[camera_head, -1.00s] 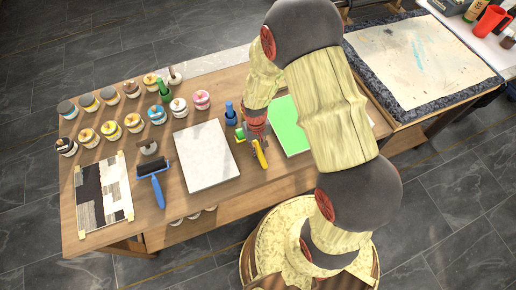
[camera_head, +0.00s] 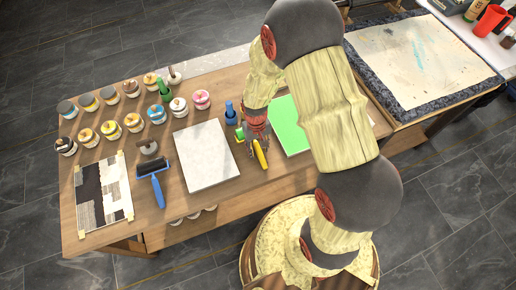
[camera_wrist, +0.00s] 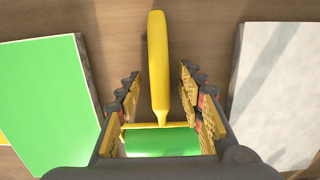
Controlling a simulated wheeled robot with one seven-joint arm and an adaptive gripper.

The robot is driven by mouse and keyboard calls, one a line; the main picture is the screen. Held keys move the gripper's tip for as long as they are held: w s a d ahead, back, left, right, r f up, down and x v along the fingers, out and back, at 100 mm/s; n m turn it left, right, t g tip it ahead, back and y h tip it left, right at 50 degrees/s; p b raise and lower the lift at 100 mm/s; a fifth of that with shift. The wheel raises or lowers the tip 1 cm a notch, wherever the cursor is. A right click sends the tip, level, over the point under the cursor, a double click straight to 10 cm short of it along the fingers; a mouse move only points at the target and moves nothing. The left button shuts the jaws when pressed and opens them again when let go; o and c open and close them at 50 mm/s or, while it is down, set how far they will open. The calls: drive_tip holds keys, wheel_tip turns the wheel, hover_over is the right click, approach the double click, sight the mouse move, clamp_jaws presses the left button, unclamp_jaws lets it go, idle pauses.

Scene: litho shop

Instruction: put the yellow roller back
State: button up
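The yellow roller has a yellow handle (camera_head: 260,154) and a green roller drum, and lies on the wooden table between a white slab and a green slab. In the wrist view the handle (camera_wrist: 158,65) points away from my gripper, with the green drum (camera_wrist: 160,143) nearest the palm. My gripper (camera_wrist: 160,98) is open, its ridged fingers on either side of the roller, with gaps beside the handle. In the head view my gripper (camera_head: 256,139) is low over the roller and partly hides it. Contact with the drum is unclear.
The white slab (camera_head: 205,156) and green slab (camera_head: 289,124) flank the roller. A blue-handled roller (camera_head: 154,174) lies to the left beside a patterned sheet (camera_head: 103,193). Several ink jars stand at the back left. A blue bottle-like object (camera_head: 230,114) stands just behind the roller.

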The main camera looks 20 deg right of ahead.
wheel_tip(320, 180, up, 12)
drive_tip(key=shift+w+f, duration=0.15)
drive_tip(key=shift+w, duration=0.25)
drive_tip(key=shift+s, duration=0.1)
drive_tip(key=s+r+t, duration=0.2)
drive_tip(key=s+r, duration=0.2)
drive_tip(key=r, duration=0.5)
drive_tip(key=s+r+t, duration=0.2)
drive_tip(key=s+r, duration=0.3)
drive_tip(key=r, duration=0.4)
drive_tip(key=s+r+t, duration=0.2)
drive_tip(key=s+r, duration=0.3)
drive_tip(key=r, duration=0.4)
drive_tip(key=shift+s+r, duration=0.2)
drive_tip(key=shift+r, duration=0.2)
